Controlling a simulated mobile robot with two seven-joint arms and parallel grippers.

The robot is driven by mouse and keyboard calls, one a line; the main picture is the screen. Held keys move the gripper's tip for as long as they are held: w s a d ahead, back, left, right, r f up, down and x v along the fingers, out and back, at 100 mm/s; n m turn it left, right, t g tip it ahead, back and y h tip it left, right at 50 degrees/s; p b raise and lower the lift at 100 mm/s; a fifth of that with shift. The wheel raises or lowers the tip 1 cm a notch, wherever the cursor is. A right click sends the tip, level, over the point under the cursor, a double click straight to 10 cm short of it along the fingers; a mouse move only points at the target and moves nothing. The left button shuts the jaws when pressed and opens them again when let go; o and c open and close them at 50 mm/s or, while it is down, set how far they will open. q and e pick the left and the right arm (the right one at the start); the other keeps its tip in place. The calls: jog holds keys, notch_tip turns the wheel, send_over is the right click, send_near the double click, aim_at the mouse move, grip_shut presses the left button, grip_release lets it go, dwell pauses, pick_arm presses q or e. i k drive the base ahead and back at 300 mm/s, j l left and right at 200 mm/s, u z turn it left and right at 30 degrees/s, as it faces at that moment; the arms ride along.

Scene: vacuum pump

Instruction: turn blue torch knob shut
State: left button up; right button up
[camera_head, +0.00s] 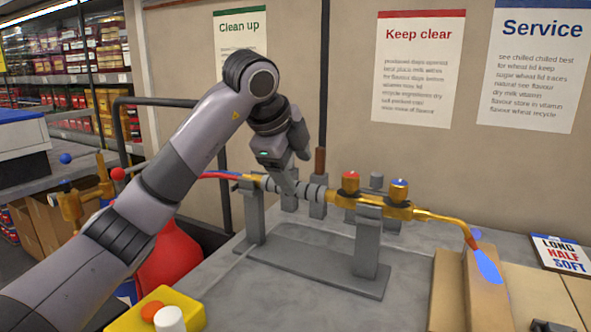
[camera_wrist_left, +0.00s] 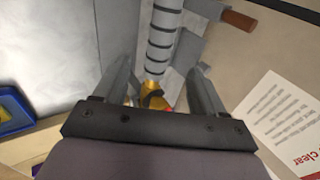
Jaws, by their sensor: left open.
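The brass torch (camera_head: 430,216) lies level on a grey stand (camera_head: 325,265), with a blue flame (camera_head: 487,265) at its bent tip on the right. The blue knob (camera_head: 399,188) stands up on its brass body, to the right of the red knob (camera_head: 350,181). My left gripper (camera_head: 289,180) is over the ribbed handle, left of both knobs. In the left wrist view my left gripper (camera_wrist_left: 158,72) is open, with the ribbed handle (camera_wrist_left: 160,40) and some brass (camera_wrist_left: 152,87) showing between its fingers. Contact cannot be told. The blue knob is not clear there.
Tan blocks (camera_head: 459,290) lie under and beside the flame. A lettered sign (camera_head: 561,256) is at the right. A yellow box (camera_head: 130,318) with orange and white tops is at front left, near a red rounded object (camera_head: 172,262). The bench front middle is clear.

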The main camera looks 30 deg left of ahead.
aim_at(398, 190)
jog(key=k+j, duration=0.1)
jog(key=k, duration=1.4)
